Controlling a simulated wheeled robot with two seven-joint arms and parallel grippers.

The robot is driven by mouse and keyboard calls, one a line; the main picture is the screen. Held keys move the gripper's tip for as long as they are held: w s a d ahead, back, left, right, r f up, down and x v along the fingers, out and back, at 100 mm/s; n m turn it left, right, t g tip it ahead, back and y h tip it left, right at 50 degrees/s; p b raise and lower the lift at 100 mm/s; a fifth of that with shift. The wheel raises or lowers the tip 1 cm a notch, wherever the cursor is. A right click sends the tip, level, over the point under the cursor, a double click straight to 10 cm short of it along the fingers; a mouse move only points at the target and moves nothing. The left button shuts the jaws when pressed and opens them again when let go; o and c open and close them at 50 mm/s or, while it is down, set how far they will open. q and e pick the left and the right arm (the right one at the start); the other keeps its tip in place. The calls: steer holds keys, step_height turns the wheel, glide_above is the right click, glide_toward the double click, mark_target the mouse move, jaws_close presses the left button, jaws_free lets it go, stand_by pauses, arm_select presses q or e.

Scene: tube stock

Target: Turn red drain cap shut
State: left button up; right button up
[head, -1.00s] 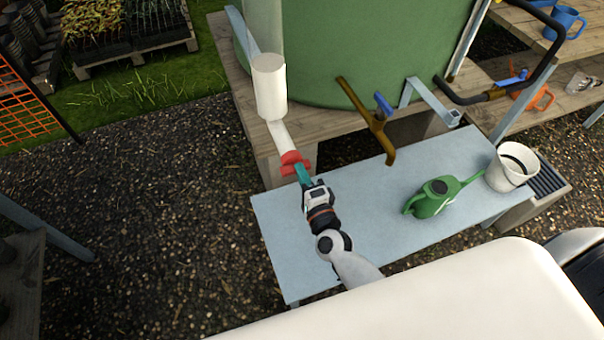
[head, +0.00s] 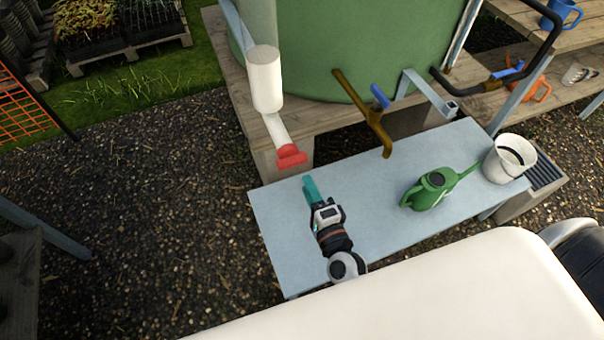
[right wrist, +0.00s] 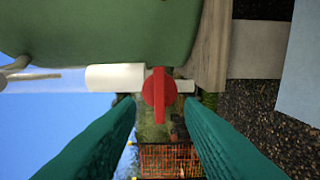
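The red drain cap (head: 291,157) sits on the lower end of the white pipe (head: 265,85) beside the green tank. In the right wrist view the cap (right wrist: 158,95) is a red disc with a raised bar standing upright in the picture. My right gripper (head: 309,184) is a short gap away from the cap, over the grey bench. Its two teal fingers are apart and empty in the right wrist view (right wrist: 159,118), with the cap framed beyond and between them. My left gripper is not in view.
The grey bench (head: 370,195) holds a green watering can (head: 430,190) and a white bucket (head: 510,160). A brown tap (head: 372,120) with a blue lever juts from the green tank (head: 360,40) above the bench. Gravel (head: 120,200) is clear at left.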

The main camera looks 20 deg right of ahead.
steer(key=s, duration=0.5)
steer(key=shift+s, duration=0.15)
steer(key=s+f+n+g+y+p, duration=0.1)
steer(key=s+f+n+g, duration=0.25)
steer(key=f, duration=0.55)
steer(key=s+d+f+n+g, duration=0.1)
steer(key=s+f+n+g, duration=0.3)
steer(key=f, duration=0.6)
steer(key=s+f+n+g+y+p, duration=0.1)
steer(key=s+f+n+g, duration=0.15)
steer(key=f+n, duration=0.45)
steer(key=s+d+f+n+g+h, duration=0.1)
steer(key=s+d+f+n+g, duration=0.2)
steer(key=s+f, duration=0.3)
steer(key=s+d+f+n+g+h, duration=0.1)
steer(key=s+d+f+n+g, duration=0.2)
steer(key=s+f, duration=0.4)
steer(key=s+g+p, duration=0.1)
steer(key=s, duration=0.5)
steer(key=shift+d+h, duration=0.3)
steer(key=shift+d, duration=0.05)
steer(key=shift+s, duration=0.2)
